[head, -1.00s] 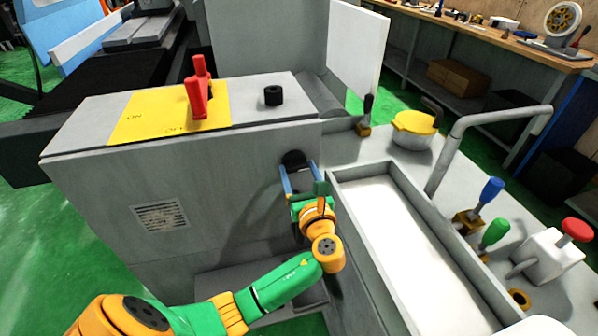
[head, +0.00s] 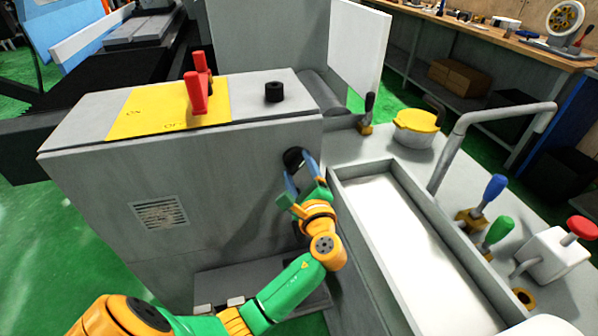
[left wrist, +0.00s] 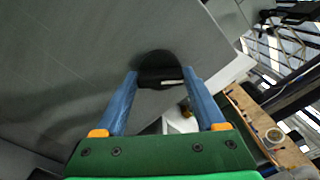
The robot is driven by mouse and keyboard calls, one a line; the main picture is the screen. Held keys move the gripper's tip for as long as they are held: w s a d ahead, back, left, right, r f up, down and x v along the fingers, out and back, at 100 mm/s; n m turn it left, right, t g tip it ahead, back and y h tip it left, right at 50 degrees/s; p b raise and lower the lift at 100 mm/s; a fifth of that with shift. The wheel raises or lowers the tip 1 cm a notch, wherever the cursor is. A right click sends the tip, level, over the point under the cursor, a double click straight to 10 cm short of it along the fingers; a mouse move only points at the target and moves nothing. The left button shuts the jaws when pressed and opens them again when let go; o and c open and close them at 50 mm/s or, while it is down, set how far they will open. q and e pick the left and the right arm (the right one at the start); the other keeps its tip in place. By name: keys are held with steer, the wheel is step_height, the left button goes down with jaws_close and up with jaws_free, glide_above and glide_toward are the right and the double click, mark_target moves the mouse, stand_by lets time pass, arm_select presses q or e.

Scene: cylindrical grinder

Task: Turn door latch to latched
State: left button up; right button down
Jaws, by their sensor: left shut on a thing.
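The door latch is a round black knob (head: 292,157) on the front face of the grey cabinet, near its upper right corner. My left gripper (head: 299,175) reaches it from the front, its two blue fingers rolled to a slant. In the left wrist view, the black knob (left wrist: 160,68) sits between the fingertips (left wrist: 160,76), and a small pale mark shows on its lower edge. The gripper is shut on the knob. The fingers hide part of the knob in the head view. My right gripper is not in view.
A red lever (head: 198,90) on a yellow plate and a black knob (head: 274,91) stand on the cabinet top. A grey trough (head: 349,177) lies just right of my gripper. Blue (head: 490,190) and green (head: 497,231) handled levers stand farther right.

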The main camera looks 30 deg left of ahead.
arm_select(q)
steer(key=n+b, duration=0.1)
steer(key=n, duration=0.1)
steer(key=n+b, duration=0.1)
steer(key=n, duration=0.1)
steer(key=shift+f, duration=0.3)
steer(key=shift+n+b, duration=0.95)
steer(key=shift+n, duration=0.85)
steer(key=shift+r+n, duration=0.1)
steer(key=shift+n, duration=0.2)
steer(key=o, duration=1.3)
steer(key=shift+o, duration=0.2)
